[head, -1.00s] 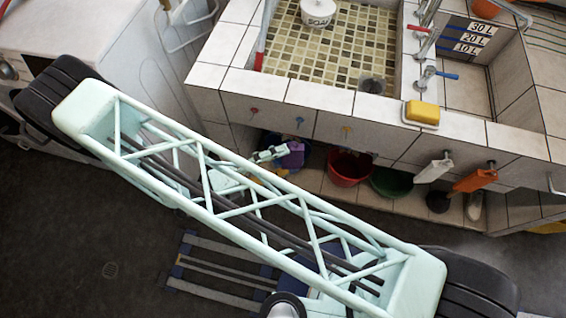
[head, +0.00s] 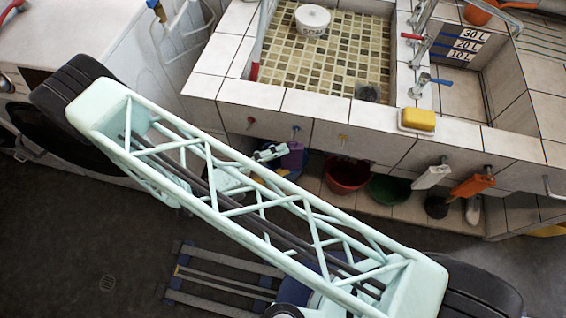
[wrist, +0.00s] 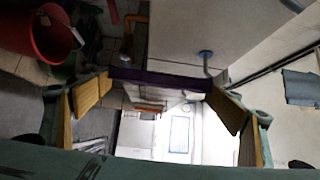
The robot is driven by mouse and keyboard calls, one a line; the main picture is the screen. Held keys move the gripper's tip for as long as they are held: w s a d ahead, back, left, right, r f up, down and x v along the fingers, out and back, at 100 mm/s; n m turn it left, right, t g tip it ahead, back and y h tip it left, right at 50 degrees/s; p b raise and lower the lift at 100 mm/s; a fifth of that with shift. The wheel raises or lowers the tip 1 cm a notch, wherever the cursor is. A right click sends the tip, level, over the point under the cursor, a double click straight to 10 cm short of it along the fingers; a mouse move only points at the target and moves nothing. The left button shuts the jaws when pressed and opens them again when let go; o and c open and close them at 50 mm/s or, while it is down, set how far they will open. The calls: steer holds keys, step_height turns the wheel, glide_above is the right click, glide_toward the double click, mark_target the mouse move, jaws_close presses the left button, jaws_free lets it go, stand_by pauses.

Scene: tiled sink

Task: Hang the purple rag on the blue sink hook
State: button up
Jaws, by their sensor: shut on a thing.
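The purple rag (head: 293,157) hangs from my gripper (head: 272,152), in front of the sink's tiled wall. In the wrist view the rag is a dark purple strip (wrist: 160,81) stretched between the two fingertips of my gripper (wrist: 165,88), which is shut on it. The blue hook (head: 295,130) is on the sink front, just above the rag in the head view. In the wrist view the blue hook (wrist: 206,56) shows close past the rag's edge, apart from it in the picture. My arm hides part of the area below the rag.
A red hook (head: 250,122) and a yellow hook (head: 343,138) flank the blue one. A red bucket (head: 346,175) and a green basin (head: 388,189) stand under the sink. A yellow sponge (head: 418,119) sits on the ledge. A white washing machine (head: 80,45) is at left.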

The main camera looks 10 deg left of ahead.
steer(key=shift+w+f, duration=0.1)
steer(key=shift+w, duration=0.85)
steer(key=shift+w+d+f+b, duration=0.1)
steer(key=shift+w+f+b, duration=0.4)
steer(key=shift+w+f, duration=0.1)
steer(key=o, duration=0.9)
steer(key=shift+v, duration=6)
